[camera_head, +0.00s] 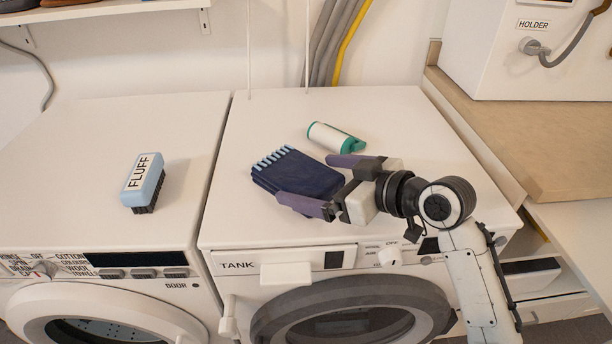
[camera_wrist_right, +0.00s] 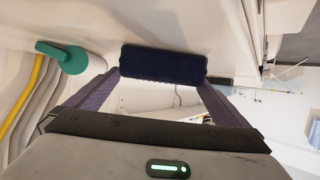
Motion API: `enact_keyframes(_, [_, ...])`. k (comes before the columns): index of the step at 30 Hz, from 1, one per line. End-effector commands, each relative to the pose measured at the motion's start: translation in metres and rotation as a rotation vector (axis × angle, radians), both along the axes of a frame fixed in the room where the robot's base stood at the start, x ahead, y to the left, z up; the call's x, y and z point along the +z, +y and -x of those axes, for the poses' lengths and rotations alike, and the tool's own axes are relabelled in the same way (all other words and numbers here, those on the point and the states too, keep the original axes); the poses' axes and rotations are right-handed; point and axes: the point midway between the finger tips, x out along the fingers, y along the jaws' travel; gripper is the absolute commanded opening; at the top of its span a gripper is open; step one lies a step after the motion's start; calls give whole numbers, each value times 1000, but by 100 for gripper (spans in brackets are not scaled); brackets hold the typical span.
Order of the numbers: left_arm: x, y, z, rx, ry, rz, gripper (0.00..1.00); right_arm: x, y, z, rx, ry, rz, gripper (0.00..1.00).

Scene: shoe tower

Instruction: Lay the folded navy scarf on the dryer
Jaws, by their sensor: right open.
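The folded navy scarf (camera_head: 292,172), with a pale blue fringe at one end, lies flat on top of the right-hand white machine marked TANK (camera_head: 235,225), which looks like the dryer. My right gripper (camera_head: 306,178) is open at the scarf's right end, one purple finger on either side of it. In the right wrist view the scarf (camera_wrist_right: 163,64) spans the gap at the fingertips (camera_wrist_right: 158,80). I cannot tell whether the fingers touch it. My left gripper is not in view.
A white and teal bottle (camera_head: 336,138) lies just behind the scarf, close to the far finger. A FLUFF brush (camera_head: 144,182) sits on the left machine (camera_head: 85,125). A brown-topped counter (camera_head: 530,140) stands at the right. The TANK machine's left top is clear.

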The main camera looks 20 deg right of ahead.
Motion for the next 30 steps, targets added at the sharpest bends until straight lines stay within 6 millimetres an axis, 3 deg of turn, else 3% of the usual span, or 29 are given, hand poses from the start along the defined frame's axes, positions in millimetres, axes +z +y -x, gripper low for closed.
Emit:
enact_keyframes(6, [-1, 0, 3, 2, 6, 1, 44, 18, -23, 40, -2, 1, 4, 100])
enact_keyframes(12, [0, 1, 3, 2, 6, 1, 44, 29, -36, 64, -1, 2, 1, 100])
enact_keyframes(30, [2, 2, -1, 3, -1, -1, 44, 33, -39, 72, 0, 4, 0, 100])
